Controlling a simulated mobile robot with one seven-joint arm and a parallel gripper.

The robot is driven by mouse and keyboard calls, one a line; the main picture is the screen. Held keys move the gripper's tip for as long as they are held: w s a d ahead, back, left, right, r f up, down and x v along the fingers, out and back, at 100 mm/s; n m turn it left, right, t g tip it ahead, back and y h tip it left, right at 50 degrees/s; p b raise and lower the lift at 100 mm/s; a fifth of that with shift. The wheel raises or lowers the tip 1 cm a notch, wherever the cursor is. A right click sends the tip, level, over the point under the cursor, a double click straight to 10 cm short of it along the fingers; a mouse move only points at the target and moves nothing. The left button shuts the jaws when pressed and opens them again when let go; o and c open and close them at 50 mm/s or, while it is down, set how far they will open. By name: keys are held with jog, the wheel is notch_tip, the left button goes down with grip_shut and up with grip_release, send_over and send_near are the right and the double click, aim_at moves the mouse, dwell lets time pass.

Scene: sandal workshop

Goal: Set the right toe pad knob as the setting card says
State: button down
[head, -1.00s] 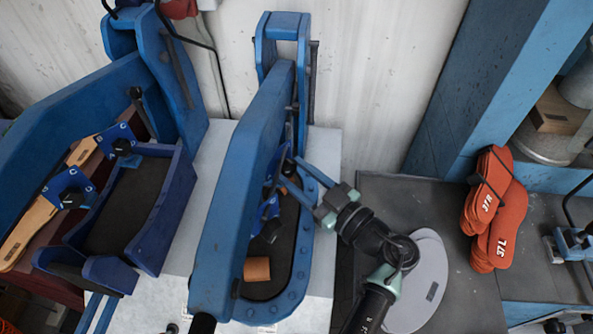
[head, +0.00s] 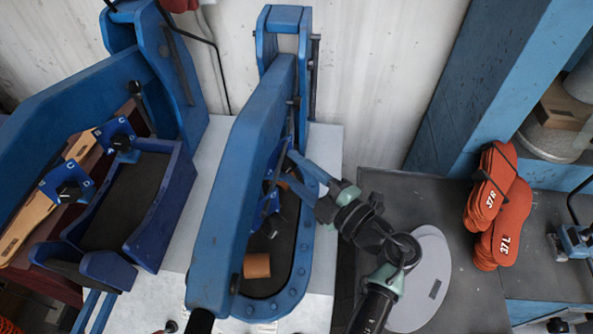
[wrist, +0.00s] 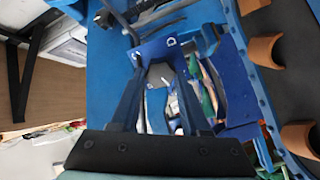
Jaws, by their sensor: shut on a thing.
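The middle blue press (head: 245,170) has a tray with a dark bed (head: 290,235) and a rounded blue rim. My gripper (head: 283,168) reaches into it from the right, fingers at a blue plate beside the long arm. In the wrist view my gripper (wrist: 160,60) is closed in front of a blue plate (wrist: 185,45) marked D. The knob between the fingertips is mostly hidden. Another blue plate with a dark knob (head: 272,229) sits nearer the front of the press. No readable setting card shows.
A second blue press (head: 60,115) at left carries knobs on plates lettered C and D. A tan roll (head: 257,266) lies on the dark bed. Orange soles (head: 492,205) marked 37R and 37L lie on the right bench (head: 455,285), with a grey disc (head: 425,280) nearer.

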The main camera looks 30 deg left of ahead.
jog(key=n+b, duration=0.2)
jog(key=n, duration=0.3)
jog(key=shift+f, duration=0.2)
jog(key=shift+n, duration=0.3)
jog(key=shift+c, duration=1.9)
grip_release()
jog(key=shift+r, duration=0.1)
jog(key=b+v, duration=0.2)
jog(key=v, duration=1.1)
